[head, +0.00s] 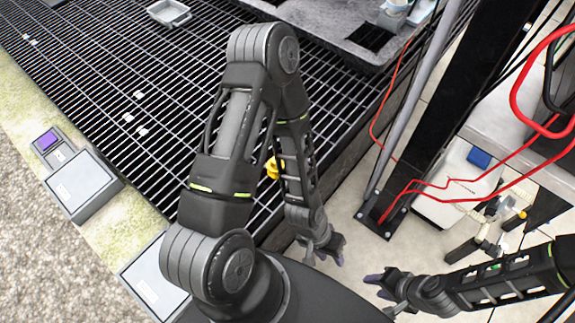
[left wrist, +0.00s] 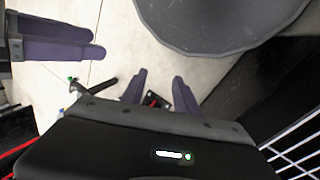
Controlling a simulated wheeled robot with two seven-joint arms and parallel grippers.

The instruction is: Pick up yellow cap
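The yellow cap (head: 272,168) lies on the black grating near its right edge in the head view, partly hidden by my left forearm. My left gripper (head: 325,256) hangs over the light floor beyond the grating's edge, below and right of the cap in the picture. It is open, and its two purple fingers (left wrist: 158,92) stand apart with nothing between them in the left wrist view. My right gripper (head: 377,287) is close by on the right, open and empty. Its fingers also show at the left of the left wrist view (left wrist: 62,42). The cap is not seen there.
The grating (head: 90,60) fills the left and middle, with several small white pieces on it. A grey tray (head: 340,25) lies at the back. A black post (head: 440,110) with red cables stands at right. Grey boxes (head: 83,187) line the left ledge.

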